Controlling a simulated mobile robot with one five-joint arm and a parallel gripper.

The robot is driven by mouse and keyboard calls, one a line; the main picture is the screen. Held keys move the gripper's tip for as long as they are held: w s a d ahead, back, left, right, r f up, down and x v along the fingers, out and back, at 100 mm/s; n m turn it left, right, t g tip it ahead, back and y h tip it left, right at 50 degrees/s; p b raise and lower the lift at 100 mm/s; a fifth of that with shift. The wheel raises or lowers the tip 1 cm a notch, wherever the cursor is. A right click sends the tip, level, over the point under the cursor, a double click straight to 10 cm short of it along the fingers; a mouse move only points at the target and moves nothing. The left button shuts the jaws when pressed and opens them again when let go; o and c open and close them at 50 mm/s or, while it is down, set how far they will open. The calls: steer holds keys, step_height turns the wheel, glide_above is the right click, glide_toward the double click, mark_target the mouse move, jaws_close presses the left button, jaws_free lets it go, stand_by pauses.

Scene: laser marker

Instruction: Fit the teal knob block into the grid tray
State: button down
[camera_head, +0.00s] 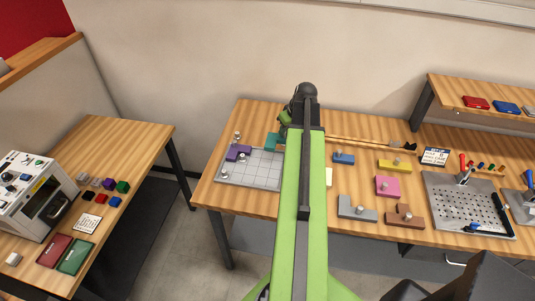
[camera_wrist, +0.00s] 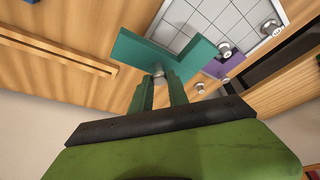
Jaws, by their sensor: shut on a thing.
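The teal knob block (camera_wrist: 140,52) is a flat L shape with a metal knob. A purple block (camera_head: 238,152) with a knob sits in the tray's back left part.
Blue (camera_head: 343,158), yellow (camera_head: 395,166), pink (camera_head: 387,186), grey (camera_head: 357,208) and brown (camera_head: 404,217) knob blocks lie right of my arm. A metal plate with tools (camera_head: 465,205) is farther right. Most tray cells in view are bare.

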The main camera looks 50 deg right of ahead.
mark_target(268, 138)
steer(key=w+a+f+b, duration=0.2)
steer(key=w+a+f, duration=0.2)
steer(key=shift+w+a+f+b, duration=0.1)
steer(key=shift+w+b, duration=0.05)
steer(key=shift+b, duration=0.25)
steer(key=shift+w+a, duration=0.3)
step_height(268, 138, down, 4)
steer(key=b, duration=0.4)
steer(key=shift+f, duration=0.2)
steer(key=shift+r, duration=0.2)
steer(key=c, duration=1.7)
jaws_free()
steer(key=shift+f, duration=0.2)
steer(key=o, duration=0.4)
steer(key=shift+r, duration=0.1)
steer(key=shift+r, duration=0.1)
steer(key=p+v, duration=1.1)
steer(key=v, duration=0.1)
steer(key=shift+r, duration=0.15)
